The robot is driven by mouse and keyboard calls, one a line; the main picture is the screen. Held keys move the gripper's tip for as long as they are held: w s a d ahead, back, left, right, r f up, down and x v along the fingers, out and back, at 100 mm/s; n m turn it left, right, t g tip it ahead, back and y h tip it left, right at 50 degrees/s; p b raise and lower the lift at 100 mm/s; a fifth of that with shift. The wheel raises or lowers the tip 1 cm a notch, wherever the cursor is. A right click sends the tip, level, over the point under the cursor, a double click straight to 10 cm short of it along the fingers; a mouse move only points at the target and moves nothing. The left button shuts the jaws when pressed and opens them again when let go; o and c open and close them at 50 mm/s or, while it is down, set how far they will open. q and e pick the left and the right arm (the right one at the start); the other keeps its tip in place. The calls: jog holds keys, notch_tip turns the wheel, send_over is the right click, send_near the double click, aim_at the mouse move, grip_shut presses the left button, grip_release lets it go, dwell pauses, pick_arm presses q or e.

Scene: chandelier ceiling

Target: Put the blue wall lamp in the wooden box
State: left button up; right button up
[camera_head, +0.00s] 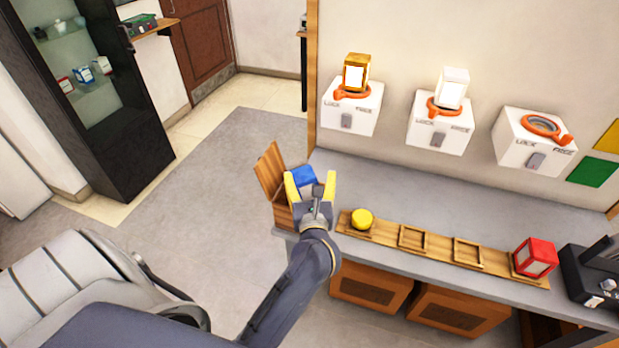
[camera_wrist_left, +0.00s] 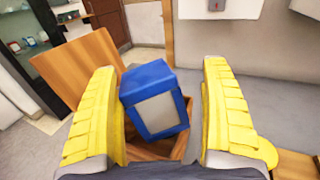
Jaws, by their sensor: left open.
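The blue wall lamp (camera_head: 304,176) is a blue cube with a pale panel, at the open top of the wooden box (camera_head: 283,216). In the left wrist view the lamp (camera_wrist_left: 155,100) sits tilted within the box opening, with the box's wooden wall (camera_wrist_left: 180,148) around it. The box's lid (camera_head: 270,170) stands open on the left. My left gripper (camera_head: 311,186) is open, its yellow fingers on either side of the lamp, with gaps visible in the left wrist view (camera_wrist_left: 160,120). How deep the lamp sits is hard to tell. My right gripper is not in view.
White wall mounts carry a gold lamp (camera_head: 356,72) and a white lamp (camera_head: 453,88); a third mount (camera_head: 523,150) is empty.

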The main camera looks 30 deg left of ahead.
pick_arm(q)
jog(key=v, duration=1)
jog(key=shift+d, duration=0.2)
jog(key=shift+s+r, duration=0.1)
jog(key=shift+s, duration=0.05)
